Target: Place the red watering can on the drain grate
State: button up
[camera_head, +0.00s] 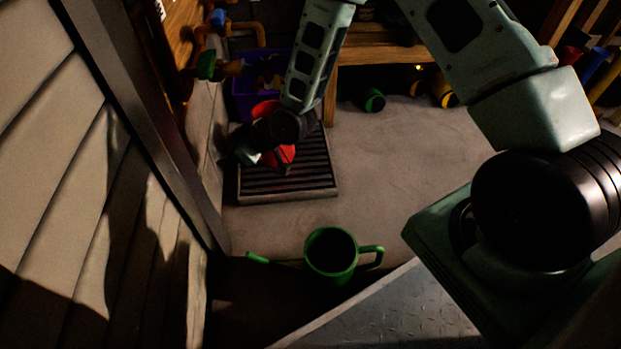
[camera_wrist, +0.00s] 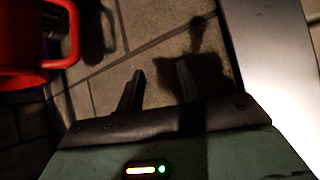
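The red watering can (camera_head: 281,156) is in the head view at the dark slatted drain grate (camera_head: 318,193). My wrist and forearm cover much of it, and I cannot tell whether its base rests fully on the slats. In the wrist view the red can (camera_wrist: 22,45) fills the upper left, its handle facing my gripper. My gripper (camera_wrist: 158,84) has its fingers apart with nothing between them. It is beside the can, clear of the handle in the wrist view. In the head view my gripper is dark and partly hidden left of the can.
A green watering can (camera_head: 331,252) stands in front of the grate. A purple crate (camera_head: 246,104) and pipes with a green valve (camera_head: 207,65) are behind, near the left wall. A wooden bench (camera_head: 378,52) stands at the back. Floor right of the grate is clear.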

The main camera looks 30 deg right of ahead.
jog(key=s+d+r+g+h, duration=0.1)
jog(key=s+r+g+h, duration=0.1)
jog(key=s+r, duration=0.5)
jog(key=s+d+r+g+h, duration=0.1)
jog(key=s+r, duration=0.6)
jog(key=s, duration=0.7)
jog(key=s+d+r+m+g+h, duration=0.1)
jog(key=s+d+r+g+h, duration=0.1)
jog(key=s+r+g+h, duration=0.2)
jog(key=s+r, duration=0.3)
jog(key=s, duration=0.3)
jog(key=shift+s, duration=0.4)
jog(key=shift+r, duration=0.1)
notch_tip(320, 180, up, 51)
jog(key=p, duration=5.1)
jog(key=shift+r, duration=0.15)
